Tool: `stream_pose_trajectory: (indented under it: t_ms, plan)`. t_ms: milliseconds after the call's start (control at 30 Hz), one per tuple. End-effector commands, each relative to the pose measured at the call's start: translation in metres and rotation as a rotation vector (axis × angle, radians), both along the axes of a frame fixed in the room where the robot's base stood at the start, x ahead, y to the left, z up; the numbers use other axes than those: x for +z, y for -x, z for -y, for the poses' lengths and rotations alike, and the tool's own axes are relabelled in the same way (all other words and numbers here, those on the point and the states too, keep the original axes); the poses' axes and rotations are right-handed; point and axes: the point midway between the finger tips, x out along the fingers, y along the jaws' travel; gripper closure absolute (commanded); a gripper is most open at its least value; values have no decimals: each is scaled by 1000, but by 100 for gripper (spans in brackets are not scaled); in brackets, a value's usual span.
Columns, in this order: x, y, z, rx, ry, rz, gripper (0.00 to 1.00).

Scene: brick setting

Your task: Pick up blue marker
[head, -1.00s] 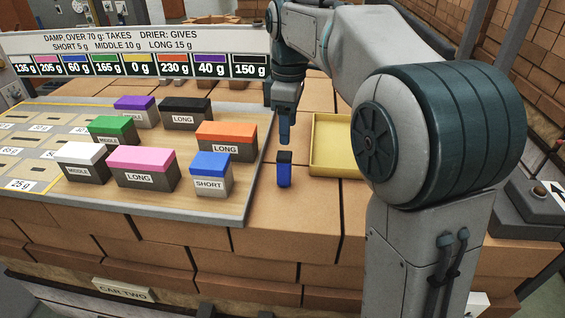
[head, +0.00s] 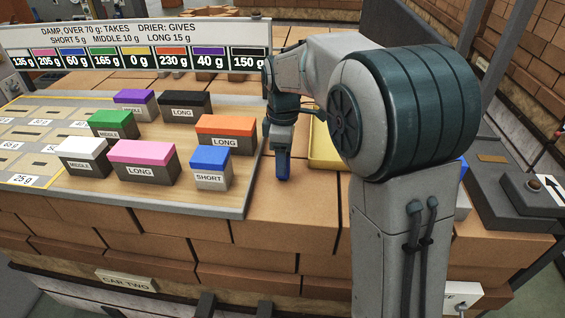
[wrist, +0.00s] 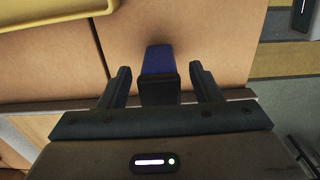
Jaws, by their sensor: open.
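The blue marker, a small upright block with a black top, stands on the brick surface right of the board. In the wrist view the blue marker (wrist: 159,59) lies between my two fingers, black end nearest the camera, with a gap on each side. My gripper (wrist: 162,88) is open around it and not visibly touching it. In the head view my gripper (head: 282,154) is lowered at the marker's place and covers much of it. There, finger and marker are hard to tell apart.
A yellow tray (head: 322,157) sits just right of my gripper, partly behind my arm. The wooden board (head: 218,202) at left holds several labelled blocks, with the blue-topped SHORT block (head: 210,168) closest. A sign (head: 140,45) with weights stands behind. Brick surface in front is clear.

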Motion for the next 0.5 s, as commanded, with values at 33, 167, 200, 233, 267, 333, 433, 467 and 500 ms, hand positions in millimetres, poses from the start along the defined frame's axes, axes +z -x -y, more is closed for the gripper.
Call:
stream_pose_trajectory:
  t_ms: [33,167,200,233,267,333,433,467,500]
  plan:
    - [-7,1,0,0,1,-4,42]
    - [-19,0,0,1,0,-1,42]
    - [-21,0,0,0,0,-1,42]
    - [-22,0,0,0,0,-1,42]
    - [-22,0,0,0,-1,-1,42]
    - [-22,0,0,0,-1,0,42]
    - [-22,0,0,0,-1,0,45]
    - [-22,0,0,0,-1,0,53]
    - [-22,0,0,0,-1,0,64]
